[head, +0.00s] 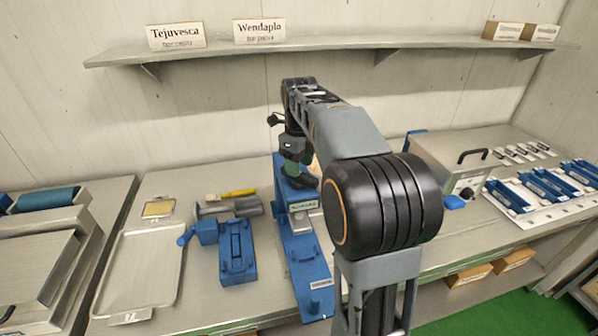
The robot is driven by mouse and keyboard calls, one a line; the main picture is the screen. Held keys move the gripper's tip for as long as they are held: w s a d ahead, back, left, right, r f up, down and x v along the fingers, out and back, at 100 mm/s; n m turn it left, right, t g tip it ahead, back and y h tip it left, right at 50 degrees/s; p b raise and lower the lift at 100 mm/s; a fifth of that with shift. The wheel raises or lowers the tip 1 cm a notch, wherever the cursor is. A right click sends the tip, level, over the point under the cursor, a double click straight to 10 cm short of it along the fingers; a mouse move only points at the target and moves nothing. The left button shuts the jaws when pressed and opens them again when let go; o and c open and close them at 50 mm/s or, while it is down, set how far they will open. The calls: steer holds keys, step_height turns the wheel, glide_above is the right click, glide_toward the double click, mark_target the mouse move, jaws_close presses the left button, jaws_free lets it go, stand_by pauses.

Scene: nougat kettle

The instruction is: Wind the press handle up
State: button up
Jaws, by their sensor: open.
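The jaws are open, but the fingertips are small and partly lost against the blue body. I cannot make out the press handle; it may be hidden behind my gripper or arm. I cannot tell whether the gripper touches the device. My arm covers the area just right of it.
Left of the press stands a smaller blue fixture (236,262) with a side knob (186,236). A metal tray (140,272) lies farther left. A grey box (452,165) with a black handle and several blue moulds stand right. A shelf (220,52) runs above.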

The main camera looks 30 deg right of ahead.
steer(key=shift+f, duration=1.3)
steer(key=shift+c, duration=0.3)
jaws_close()
